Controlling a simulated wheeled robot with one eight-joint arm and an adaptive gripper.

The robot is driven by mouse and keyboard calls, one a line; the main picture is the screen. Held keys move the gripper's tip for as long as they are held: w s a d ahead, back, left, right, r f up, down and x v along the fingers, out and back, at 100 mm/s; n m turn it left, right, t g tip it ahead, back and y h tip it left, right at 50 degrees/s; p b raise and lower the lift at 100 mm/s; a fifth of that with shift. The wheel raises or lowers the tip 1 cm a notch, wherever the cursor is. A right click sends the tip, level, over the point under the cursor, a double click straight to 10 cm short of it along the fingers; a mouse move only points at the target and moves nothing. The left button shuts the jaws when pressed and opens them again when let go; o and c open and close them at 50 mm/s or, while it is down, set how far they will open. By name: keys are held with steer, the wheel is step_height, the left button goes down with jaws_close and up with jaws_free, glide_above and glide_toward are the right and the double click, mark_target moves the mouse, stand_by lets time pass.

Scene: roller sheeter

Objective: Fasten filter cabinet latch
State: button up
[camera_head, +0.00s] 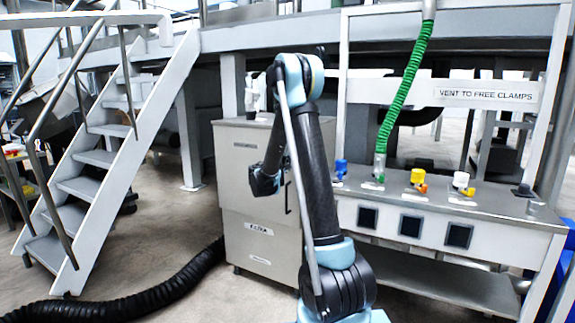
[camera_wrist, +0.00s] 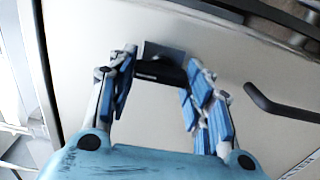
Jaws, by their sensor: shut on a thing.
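The filter cabinet (camera_head: 255,222) is a pale grey metal box in the middle of the head view, with labels on its front. Its pale front panel (camera_wrist: 150,115) fills most of the wrist view. The latch (camera_wrist: 165,52) is a small grey plate with a black part below it, at the top centre of the wrist view. My gripper (camera_wrist: 158,74) has its blue-padded fingers on either side of the black latch part and is shut on it. In the head view my arm covers part of the cabinet, and the fingers and latch cannot be made out.
A black bar handle (camera_wrist: 283,105) sticks out right of my gripper. A black ribbed hose (camera_head: 140,295) lies on the floor left of the cabinet. A bench (camera_head: 450,215) with coloured valves stands right. Metal stairs (camera_head: 95,165) rise at the left.

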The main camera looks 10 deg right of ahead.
steer(key=o, duration=1)
steer(key=shift+w+a+f, duration=0.1)
steer(key=shift+a+f, duration=0.05)
steer(key=shift+o, duration=0.2)
steer(key=v, duration=1.2)
